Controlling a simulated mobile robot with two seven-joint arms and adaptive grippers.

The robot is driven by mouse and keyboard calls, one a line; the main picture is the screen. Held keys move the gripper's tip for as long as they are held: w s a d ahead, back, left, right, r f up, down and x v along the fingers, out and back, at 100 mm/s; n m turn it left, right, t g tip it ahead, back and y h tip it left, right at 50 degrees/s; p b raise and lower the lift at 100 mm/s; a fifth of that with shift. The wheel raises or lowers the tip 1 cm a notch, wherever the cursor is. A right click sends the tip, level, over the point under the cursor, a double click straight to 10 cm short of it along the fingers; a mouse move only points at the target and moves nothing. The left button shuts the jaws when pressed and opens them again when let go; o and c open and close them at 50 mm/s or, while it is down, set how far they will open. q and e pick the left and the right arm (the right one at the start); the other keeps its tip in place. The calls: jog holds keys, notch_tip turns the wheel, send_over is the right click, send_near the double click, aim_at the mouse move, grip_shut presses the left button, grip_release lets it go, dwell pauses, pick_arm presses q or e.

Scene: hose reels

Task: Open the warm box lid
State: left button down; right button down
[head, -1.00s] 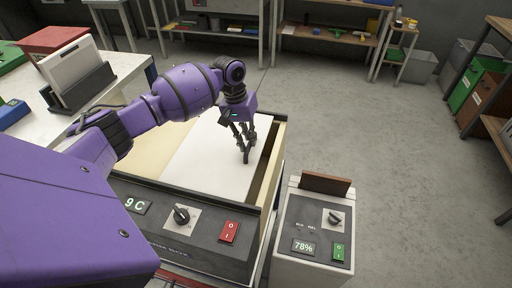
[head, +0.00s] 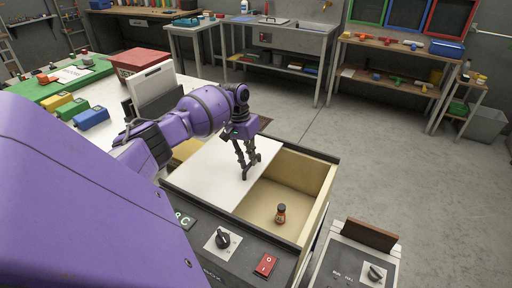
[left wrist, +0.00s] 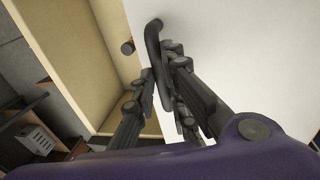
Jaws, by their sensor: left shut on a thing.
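The warm box (head: 330,190) has pale wooden inner walls and a dark front panel with a knob and a red switch. Its white lid (head: 205,172) lies flat and covers the left part; the right part of the box is uncovered. My left gripper (head: 248,172) is over the lid's right edge, shut on the dark lid handle (left wrist: 153,45). In the left wrist view, my left gripper (left wrist: 160,85) has its fingers around the handle, and the white lid (left wrist: 240,50) is at the right. A small brown bottle (head: 281,213) with a dark cap stands inside the uncovered part. My right gripper is not in view.
A control unit (head: 350,262) with a brown panel stands right of the box. A white table (head: 190,88) with a file holder, a red box and coloured blocks is behind left. Shelves and a grey bin (head: 485,124) line the back. The floor at the right is clear.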

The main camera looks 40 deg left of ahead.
pick_arm(q)
jog(key=c, duration=1.8)
grip_release()
jog(key=shift+r, duration=0.1)
notch_tip(320, 180, up, 12)
jog(key=a, duration=0.2)
jog(key=shift+s+a+f, duration=0.2)
jog(key=shift+s, duration=0.15)
jog(key=shift+d+f, duration=0.1)
